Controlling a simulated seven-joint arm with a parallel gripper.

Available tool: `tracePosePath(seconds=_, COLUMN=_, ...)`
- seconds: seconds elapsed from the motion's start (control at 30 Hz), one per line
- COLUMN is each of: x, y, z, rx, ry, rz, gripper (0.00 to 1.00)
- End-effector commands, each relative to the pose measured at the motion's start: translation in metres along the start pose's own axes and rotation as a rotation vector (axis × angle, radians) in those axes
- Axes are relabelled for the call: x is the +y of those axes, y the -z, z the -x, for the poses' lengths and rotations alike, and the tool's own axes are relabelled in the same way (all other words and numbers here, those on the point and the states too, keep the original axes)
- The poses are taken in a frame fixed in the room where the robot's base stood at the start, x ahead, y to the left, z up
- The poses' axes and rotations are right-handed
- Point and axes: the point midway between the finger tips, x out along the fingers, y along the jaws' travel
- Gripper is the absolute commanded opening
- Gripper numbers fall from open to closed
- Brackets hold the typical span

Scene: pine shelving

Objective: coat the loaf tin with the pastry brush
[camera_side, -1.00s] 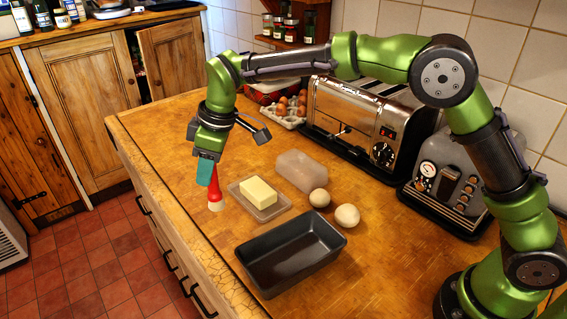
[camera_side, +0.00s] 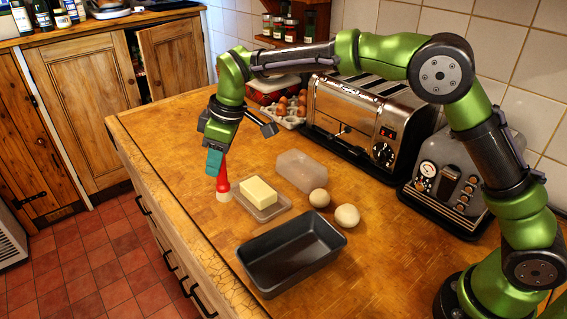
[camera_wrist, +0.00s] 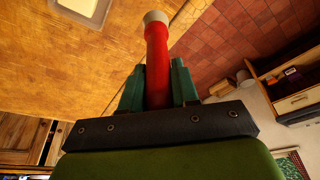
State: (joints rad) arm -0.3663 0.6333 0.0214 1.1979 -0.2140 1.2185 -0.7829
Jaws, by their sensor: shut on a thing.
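The dark loaf tin (camera_side: 292,252) stands empty on the wooden worktop, near its front edge. My gripper (camera_side: 215,162) is left of and behind the tin, above the worktop. It is shut on the red handle of the pastry brush (camera_side: 223,180), which points down with its pale bristle end lowest. In the wrist view the red brush (camera_wrist: 157,60) sits between the two teal fingers of my gripper (camera_wrist: 158,85). The bristle end is close to the worktop, beside the butter dish; I cannot tell whether it touches.
A block of butter (camera_side: 258,191) sits in a shallow dish (camera_side: 272,212) right of the brush. A toaster (camera_side: 362,120), egg carton (camera_side: 290,112) and grey appliance (camera_side: 447,185) line the wall.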

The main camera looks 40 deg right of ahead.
Motion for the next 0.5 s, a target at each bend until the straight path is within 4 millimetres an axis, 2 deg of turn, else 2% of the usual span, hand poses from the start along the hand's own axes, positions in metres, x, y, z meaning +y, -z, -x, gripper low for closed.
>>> tracePosePath(seconds=0.03, x=0.021, y=-0.007, z=0.003, rx=0.001, ry=-0.009, rz=-0.033, gripper=0.0)
tracePosePath(seconds=0.1, x=0.046, y=-0.017, z=0.007, rx=0.001, ry=-0.013, rz=-0.057, gripper=0.0)
tracePosePath(seconds=0.3, x=0.099, y=-0.042, z=0.019, rx=0.002, ry=-0.012, rz=-0.051, gripper=0.0)
tracePosePath(seconds=0.4, x=0.112, y=-0.05, z=0.024, rx=0.003, ry=-0.002, rz=-0.012, gripper=0.0)
tracePosePath(seconds=0.5, x=0.109, y=-0.049, z=0.025, rx=0.002, ry=0.009, rz=0.034, gripper=0.0)
